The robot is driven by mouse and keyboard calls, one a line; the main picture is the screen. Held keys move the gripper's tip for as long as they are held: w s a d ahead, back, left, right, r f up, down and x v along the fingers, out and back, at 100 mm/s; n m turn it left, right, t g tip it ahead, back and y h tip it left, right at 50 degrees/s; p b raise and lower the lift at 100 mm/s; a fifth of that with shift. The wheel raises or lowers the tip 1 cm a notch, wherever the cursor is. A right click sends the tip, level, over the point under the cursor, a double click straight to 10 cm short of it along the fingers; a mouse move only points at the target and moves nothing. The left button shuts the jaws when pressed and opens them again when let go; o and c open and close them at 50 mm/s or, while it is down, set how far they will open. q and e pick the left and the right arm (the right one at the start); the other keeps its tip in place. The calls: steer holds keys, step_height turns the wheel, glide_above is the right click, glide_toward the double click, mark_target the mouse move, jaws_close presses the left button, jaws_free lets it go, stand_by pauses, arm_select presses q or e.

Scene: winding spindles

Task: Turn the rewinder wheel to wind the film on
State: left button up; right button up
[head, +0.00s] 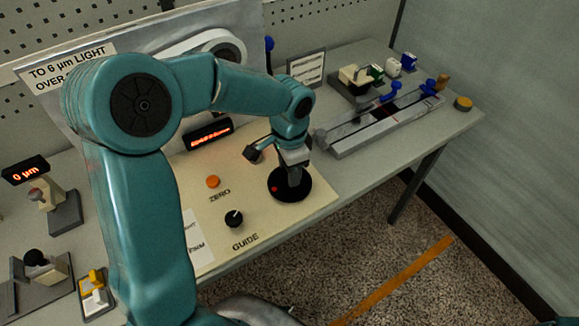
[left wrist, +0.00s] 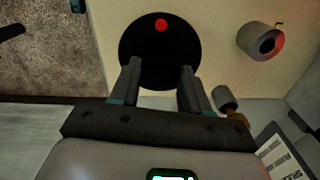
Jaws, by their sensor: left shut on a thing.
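The rewinder wheel (head: 288,196) is a flat black disc with a red dot near its left edge, set on the cream panel (head: 228,180). My left gripper (head: 293,178) reaches down onto it from above. In the left wrist view the wheel (left wrist: 150,45) lies beyond the gripper, with its red dot at the top. The two fingers of my left gripper (left wrist: 158,78) are shut on the wheel, one on each side of its middle; the gripped part itself is hard to make out. My right gripper is not in view.
An orange button (head: 213,181) marked ZERO and a black GUIDE knob (head: 234,218) sit left of the wheel. A lit red display (head: 209,133) stands behind. A metal rail fixture (head: 375,120) stands to the right. A grey cylinder (left wrist: 260,40) shows in the left wrist view.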

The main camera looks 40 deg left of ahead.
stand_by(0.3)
arm_select(q)
steer(key=o, duration=1.1)
steer(key=shift+c, duration=0.2)
step_height(320, 180, up, 16)
steer(key=shift+r+p, duration=0.2)
steer(key=shift+p, duration=0.15)
